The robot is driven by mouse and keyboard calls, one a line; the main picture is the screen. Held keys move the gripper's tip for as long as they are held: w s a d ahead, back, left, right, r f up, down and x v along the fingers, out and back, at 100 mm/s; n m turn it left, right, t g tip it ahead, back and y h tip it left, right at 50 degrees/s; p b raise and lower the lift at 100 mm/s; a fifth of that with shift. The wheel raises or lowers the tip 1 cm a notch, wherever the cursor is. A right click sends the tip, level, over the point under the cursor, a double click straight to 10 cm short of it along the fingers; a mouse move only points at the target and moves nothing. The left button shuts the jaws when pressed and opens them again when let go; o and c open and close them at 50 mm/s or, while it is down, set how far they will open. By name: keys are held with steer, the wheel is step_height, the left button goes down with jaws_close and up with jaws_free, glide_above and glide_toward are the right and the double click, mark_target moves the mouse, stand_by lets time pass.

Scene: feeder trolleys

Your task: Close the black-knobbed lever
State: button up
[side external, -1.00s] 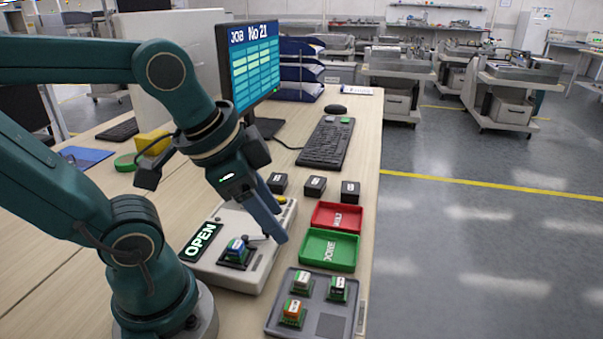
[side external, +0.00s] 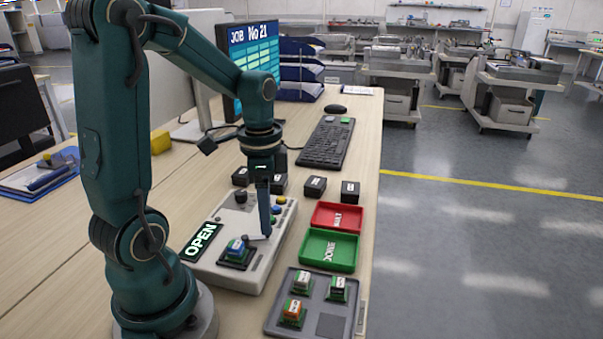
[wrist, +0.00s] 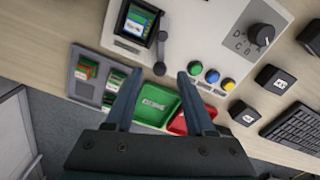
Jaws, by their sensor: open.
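The lever's black knob (wrist: 160,69) shows in the wrist view, at the end of a short bar beside the socket. In the side view the lever's pale bar (side external: 256,238) lies next to the socket, and its knob is hard to make out by my fingers. My gripper (side external: 266,234) points down over the grey test unit (side external: 238,272). In the wrist view my gripper (wrist: 157,74) is open, and the knob appears between its fingertips. I cannot tell whether they touch it. A blue and green part (side external: 236,247) sits in the socket. The sign (side external: 202,241) reads OPEN.
A dial (wrist: 261,35) and green, blue and yellow buttons (wrist: 212,76) are on the unit. Red (side external: 336,217) and green (side external: 328,250) trays, a grey parts tray (side external: 330,318) and black blocks (side external: 315,187) stand close on the right. A keyboard (side external: 327,143) is behind.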

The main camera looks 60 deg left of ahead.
steer(key=shift+f, duration=1.1)
jaws_close()
